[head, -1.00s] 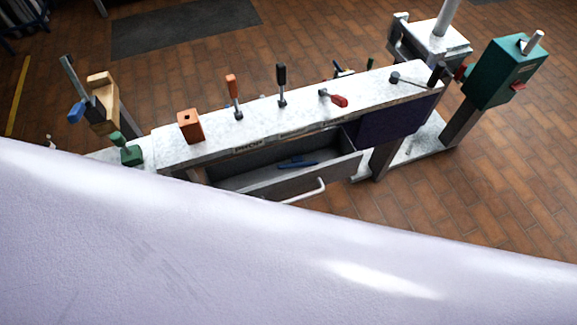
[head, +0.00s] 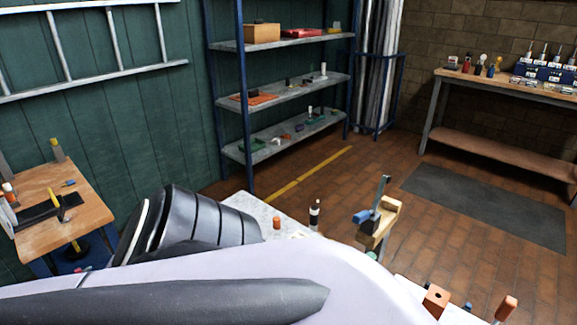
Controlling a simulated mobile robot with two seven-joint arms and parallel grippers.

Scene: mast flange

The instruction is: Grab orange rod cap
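A small orange cylinder (head: 277,222), which looks like the orange rod cap, stands on the pale bench top (head: 243,202) in the head view. A black-and-white upright piece (head: 314,214) stands to its right. My large white and black arm parts cover the lower left and middle of the view and hide much of the bench. Neither of my grippers shows, so I cannot see what they hold.
A wooden clamp-like stand (head: 379,222) rises right of the bench end. An orange block with a hole (head: 436,300) and an orange handle (head: 506,308) are at lower right. A shelf rack (head: 290,90) stands behind; a wooden side table (head: 85,205) is at left.

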